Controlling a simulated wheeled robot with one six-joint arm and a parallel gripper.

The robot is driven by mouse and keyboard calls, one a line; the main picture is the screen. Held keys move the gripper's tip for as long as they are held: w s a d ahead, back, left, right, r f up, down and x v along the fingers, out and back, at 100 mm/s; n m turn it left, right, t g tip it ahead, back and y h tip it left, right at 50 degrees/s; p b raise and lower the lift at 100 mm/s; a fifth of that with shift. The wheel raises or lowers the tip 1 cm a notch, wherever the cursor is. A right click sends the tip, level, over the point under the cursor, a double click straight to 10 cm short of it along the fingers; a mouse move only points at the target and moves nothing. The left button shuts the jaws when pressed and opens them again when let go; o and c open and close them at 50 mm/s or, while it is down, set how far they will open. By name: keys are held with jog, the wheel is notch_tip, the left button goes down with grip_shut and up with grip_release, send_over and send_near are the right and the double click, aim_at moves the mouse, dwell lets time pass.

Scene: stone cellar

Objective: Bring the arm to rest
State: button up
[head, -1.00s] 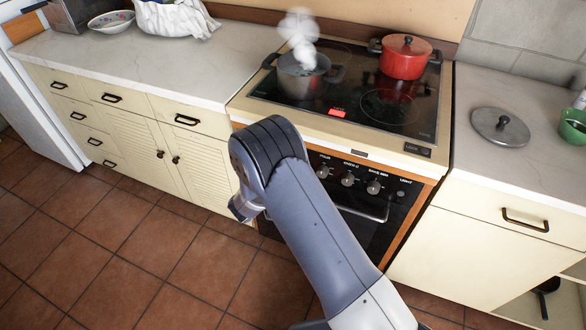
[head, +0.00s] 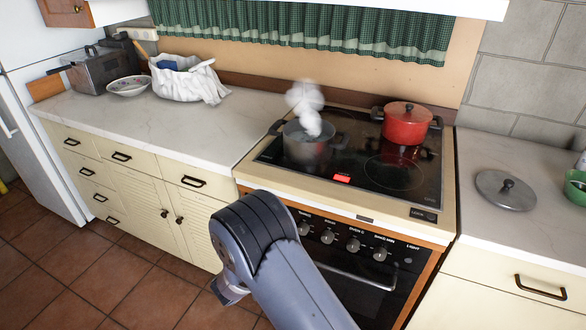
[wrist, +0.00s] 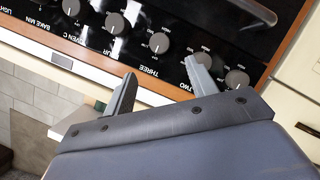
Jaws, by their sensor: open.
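My arm reaches up from the bottom of the head view, in front of the stove, and bends at a grey joint. My gripper is mostly hidden behind that joint in the head view. In the wrist view my gripper (wrist: 162,80) shows two fingers spread apart with nothing between them. The oven's knob panel (wrist: 175,20) lies beyond the fingertips, with no contact visible.
A steaming grey pot (head: 308,145) and a red lidded pot (head: 406,123) stand on the stove (head: 275,160). A loose lid (head: 506,190) and a green bowl (head: 577,186) are on the right counter. Tiled floor (head: 150,295) is open at lower left.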

jog(key=x, duration=0.9)
jog(key=shift+w+d+f, duration=0.15)
jog(key=shift+w+d, duration=0.1)
jog(key=shift+p, duration=0.35)
